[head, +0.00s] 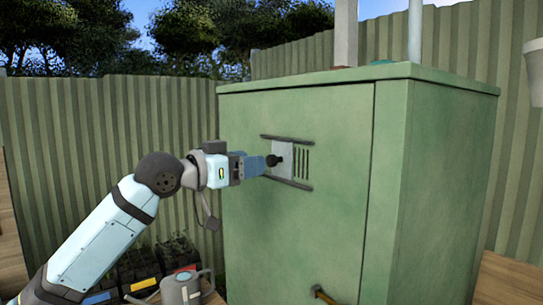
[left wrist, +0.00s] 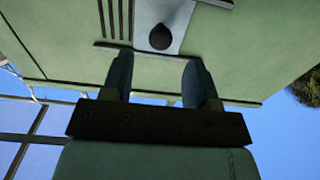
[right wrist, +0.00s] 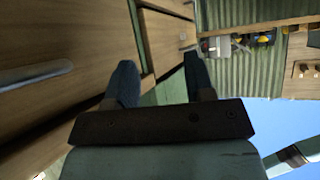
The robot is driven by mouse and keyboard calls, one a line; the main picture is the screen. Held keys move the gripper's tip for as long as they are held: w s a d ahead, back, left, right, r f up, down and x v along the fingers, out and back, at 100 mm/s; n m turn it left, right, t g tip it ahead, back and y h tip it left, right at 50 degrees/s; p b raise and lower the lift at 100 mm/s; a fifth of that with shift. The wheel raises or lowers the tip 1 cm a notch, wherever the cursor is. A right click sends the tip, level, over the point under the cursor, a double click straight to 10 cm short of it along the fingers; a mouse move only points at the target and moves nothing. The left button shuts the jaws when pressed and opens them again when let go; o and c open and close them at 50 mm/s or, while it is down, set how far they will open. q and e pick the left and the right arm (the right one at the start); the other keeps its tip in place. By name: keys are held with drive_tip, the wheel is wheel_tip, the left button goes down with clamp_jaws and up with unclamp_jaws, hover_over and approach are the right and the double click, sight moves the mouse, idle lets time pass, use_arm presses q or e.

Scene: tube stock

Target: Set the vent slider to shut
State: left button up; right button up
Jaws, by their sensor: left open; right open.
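The vent slider is a pale grey plate (head: 286,171) with a black knob (head: 274,160), set between two dark rails on the green cabinet's front (head: 310,230). Several dark slots (head: 303,163) show uncovered to the right of the plate. My left gripper (head: 267,163) is open, its tips close to the knob from the left. In the left wrist view the knob (left wrist: 161,38) shows just beyond the open fingers, roughly centred between them; contact cannot be told. The plate (left wrist: 180,15) shows there too. My right gripper (right wrist: 158,62) is open and empty, away from the cabinet.
A grey watering can (head: 182,288) and dark planters (head: 140,268) stand low at the left. Corrugated fencing (head: 120,120) stands behind. Wooden furniture (right wrist: 60,110) is close to my right gripper.

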sight(269, 160)
use_arm(q)
drive_tip(key=p+x, duration=0.1)
drive_tip(key=x, duration=0.5)
drive_tip(key=shift+w+d, duration=0.1)
drive_tip(key=shift+c, duration=0.2)
clamp_jaws()
drive_tip(key=s+d, duration=0.1)
drive_tip(key=s, duration=0.1)
drive_tip(key=s+d+p, duration=0.1)
drive_tip(key=s+d, duration=0.1)
drive_tip(key=shift+p, duration=0.3)
drive_tip(key=shift+s+d, duration=0.1)
drive_tip(key=shift+s, duration=0.2)
drive_tip(key=shift+f, duration=0.1)
